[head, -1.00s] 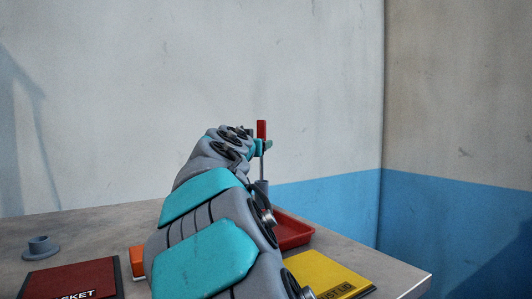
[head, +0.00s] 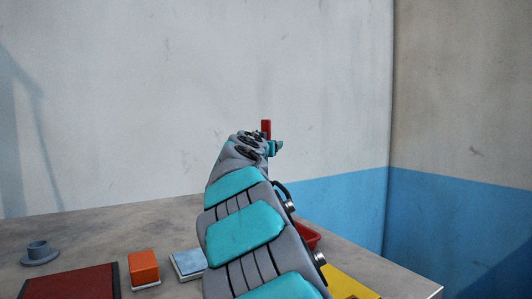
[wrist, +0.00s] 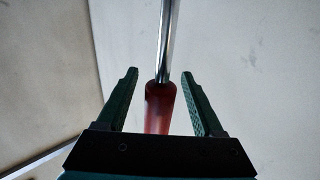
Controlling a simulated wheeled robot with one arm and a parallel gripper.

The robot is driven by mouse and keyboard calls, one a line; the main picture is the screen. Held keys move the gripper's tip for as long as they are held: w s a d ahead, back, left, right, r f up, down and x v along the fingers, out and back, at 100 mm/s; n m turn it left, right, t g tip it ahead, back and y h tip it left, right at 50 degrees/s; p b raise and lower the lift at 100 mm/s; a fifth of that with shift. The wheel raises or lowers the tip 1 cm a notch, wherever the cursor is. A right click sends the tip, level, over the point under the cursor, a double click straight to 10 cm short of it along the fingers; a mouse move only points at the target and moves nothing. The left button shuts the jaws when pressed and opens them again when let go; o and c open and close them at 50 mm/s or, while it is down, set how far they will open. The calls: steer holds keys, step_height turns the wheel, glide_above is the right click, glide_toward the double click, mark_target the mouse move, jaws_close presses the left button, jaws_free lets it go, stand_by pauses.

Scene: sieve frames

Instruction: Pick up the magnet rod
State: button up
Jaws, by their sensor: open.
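The magnet rod has a red handle (head: 266,129), which stands upright above my wrist in the head view. Its lower part is hidden behind my arm there. In the wrist view the red handle (wrist: 158,112) and the shiny metal shaft (wrist: 168,40) show. My gripper (wrist: 159,73) is open, with one green finger on each side of the handle in that view. Gaps show between the handle and both fingers. I cannot tell exactly how deep the handle sits between them. In the head view my gripper (head: 277,147) is partly hidden by my wrist.
On the table (head: 120,225) are a grey flanged piece (head: 40,253), a dark red mat (head: 75,284), an orange block (head: 144,267) and a pale blue box (head: 188,264). A red tray (head: 308,235) and a yellow mat (head: 348,287) are partly hidden on the right. A wall stands behind.

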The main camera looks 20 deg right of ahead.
steer(key=shift+w+d, duration=0.1)
jaws_close()
stand_by(0.5)
